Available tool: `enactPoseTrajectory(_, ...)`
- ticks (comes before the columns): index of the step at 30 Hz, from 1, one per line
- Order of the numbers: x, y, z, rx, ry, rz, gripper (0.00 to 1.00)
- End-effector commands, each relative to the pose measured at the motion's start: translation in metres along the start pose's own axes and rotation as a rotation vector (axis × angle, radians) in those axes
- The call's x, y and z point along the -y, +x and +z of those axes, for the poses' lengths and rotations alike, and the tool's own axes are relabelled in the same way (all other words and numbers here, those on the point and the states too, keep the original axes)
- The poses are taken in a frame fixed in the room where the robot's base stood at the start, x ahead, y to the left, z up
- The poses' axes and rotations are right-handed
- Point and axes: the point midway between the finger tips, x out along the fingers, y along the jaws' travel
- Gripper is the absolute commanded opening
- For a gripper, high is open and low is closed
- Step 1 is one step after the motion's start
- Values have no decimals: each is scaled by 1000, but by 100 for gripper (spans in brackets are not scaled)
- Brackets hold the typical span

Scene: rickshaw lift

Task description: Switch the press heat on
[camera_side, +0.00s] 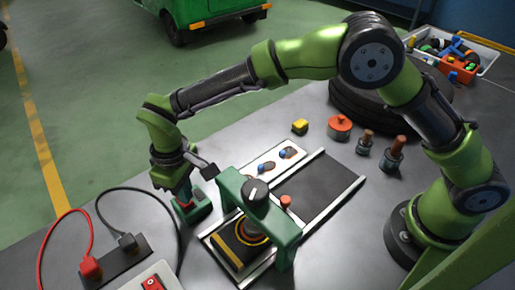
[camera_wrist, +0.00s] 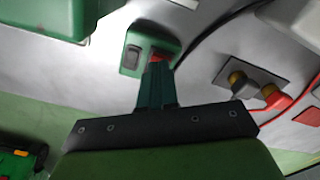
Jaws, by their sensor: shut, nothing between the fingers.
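A small green switch box (camera_side: 197,209) sits on the table left of the green press (camera_side: 227,190). The press has a black knob on top and a yellow-and-black pad under it. My gripper (camera_side: 186,196) is shut and empty, pointing down at the switch box. In the wrist view the closed fingertips (camera_wrist: 158,64) are at the red rocker (camera_wrist: 160,53) of the green switch box (camera_wrist: 147,38); the fingers partly cover it. I cannot tell whether they touch it or which way the rocker is tilted.
A socket plate (camera_side: 117,262) with red and black plugged cables lies at the left. A white box with a red switch (camera_side: 153,284) is at the bottom edge. A rail track (camera_side: 318,188) runs from the press. Weights (camera_side: 340,127), a tyre (camera_side: 350,107) and a parts bin (camera_side: 485,51) stand behind.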

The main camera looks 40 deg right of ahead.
Motion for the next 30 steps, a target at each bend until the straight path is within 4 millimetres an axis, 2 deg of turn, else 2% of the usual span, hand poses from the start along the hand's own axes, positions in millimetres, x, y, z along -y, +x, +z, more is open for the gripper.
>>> enactPoseTrajectory(30,0,15,0,0,0,0,0)
